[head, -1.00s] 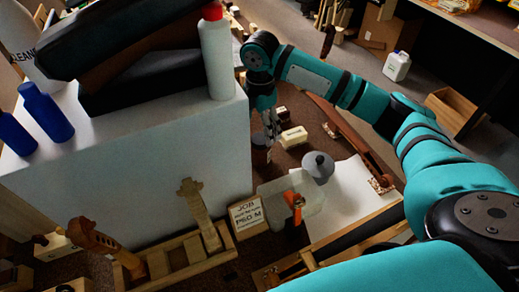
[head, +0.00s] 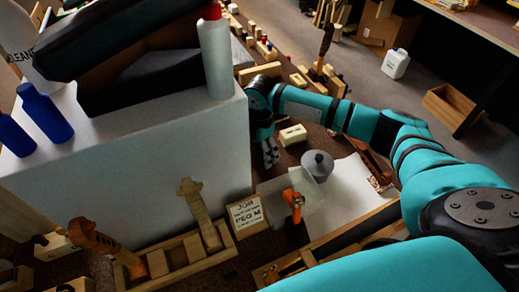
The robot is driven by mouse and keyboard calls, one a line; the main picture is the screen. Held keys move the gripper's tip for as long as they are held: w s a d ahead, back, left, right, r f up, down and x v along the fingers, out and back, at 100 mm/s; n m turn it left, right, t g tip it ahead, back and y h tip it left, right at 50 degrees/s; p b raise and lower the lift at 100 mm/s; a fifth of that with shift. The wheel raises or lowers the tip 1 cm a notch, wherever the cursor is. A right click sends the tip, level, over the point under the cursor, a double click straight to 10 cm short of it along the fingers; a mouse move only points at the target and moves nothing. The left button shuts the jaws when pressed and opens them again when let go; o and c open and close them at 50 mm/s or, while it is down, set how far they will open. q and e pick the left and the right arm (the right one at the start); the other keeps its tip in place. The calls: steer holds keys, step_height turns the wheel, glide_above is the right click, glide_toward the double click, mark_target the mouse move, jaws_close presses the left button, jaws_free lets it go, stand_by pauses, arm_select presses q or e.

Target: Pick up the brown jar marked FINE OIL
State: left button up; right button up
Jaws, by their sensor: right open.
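My right gripper (head: 270,160) points down beside the right side of the big white box, its fingers apart. No jar with a readable FINE OIL label shows in the head view. The spot just under and behind the gripper is hidden by the gripper and the box edge, so I cannot tell whether the jar stands between the fingers. A grey lidded pot (head: 317,166) stands a little to the right of the gripper. My left gripper is not in view.
The white box (head: 170,150) rises close on the left, carrying a white bottle with a red cap (head: 215,55), blue bottles (head: 46,112) and a dark case (head: 130,50). A pale block (head: 293,135), a job card (head: 246,217) and a clear tray (head: 275,195) are near.

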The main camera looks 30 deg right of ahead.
steer(key=c, duration=1.3)
steer(key=shift+c, duration=0.2)
steer(key=shift+r, duration=0.1)
